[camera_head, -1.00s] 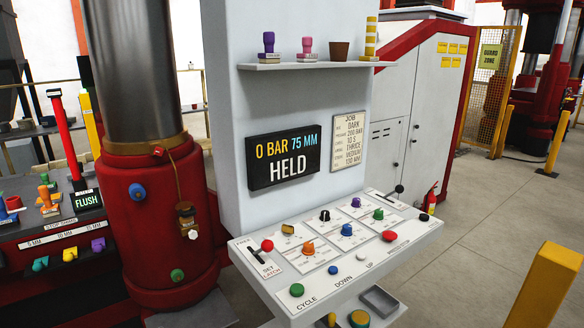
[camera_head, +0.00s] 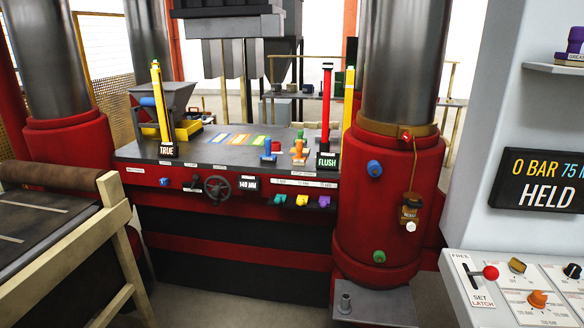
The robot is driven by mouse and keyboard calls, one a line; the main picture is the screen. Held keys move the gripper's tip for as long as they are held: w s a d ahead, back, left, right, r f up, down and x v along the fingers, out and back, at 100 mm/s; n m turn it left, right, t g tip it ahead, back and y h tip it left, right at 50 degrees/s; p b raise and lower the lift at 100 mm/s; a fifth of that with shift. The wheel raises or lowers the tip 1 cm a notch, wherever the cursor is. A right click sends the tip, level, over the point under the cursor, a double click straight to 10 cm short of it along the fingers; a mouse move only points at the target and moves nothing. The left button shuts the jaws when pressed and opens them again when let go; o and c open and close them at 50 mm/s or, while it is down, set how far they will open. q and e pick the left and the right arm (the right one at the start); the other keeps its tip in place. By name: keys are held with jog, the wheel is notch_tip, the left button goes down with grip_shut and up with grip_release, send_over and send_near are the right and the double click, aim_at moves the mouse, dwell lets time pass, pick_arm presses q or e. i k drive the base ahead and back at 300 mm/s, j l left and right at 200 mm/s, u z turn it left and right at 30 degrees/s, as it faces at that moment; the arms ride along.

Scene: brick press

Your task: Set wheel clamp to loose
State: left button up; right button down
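A dark handwheel (camera_head: 217,187) sits on the red front face of the press bed, left of a small display (camera_head: 248,184) reading 140 MM. Just left of the wheel is a small dark lever or knob (camera_head: 193,183) with a label above it. The label is too small to read, and I cannot tell which way this control is set. Further left is a blue knob (camera_head: 164,182). Neither of my grippers shows in the view.
A red press column (camera_head: 388,200) and a white control panel (camera_head: 500,300) stand at the right. Some floor shows at the bottom middle.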

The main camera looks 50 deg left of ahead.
aim_at(196, 178)
jog(key=u, duration=2.15)
jog(key=i+l+z, duration=0.1)
jog(key=i, duration=1)
jog(key=i+l+z, duration=0.1)
jog(key=i, duration=0.95)
jog(key=l, duration=0.05)
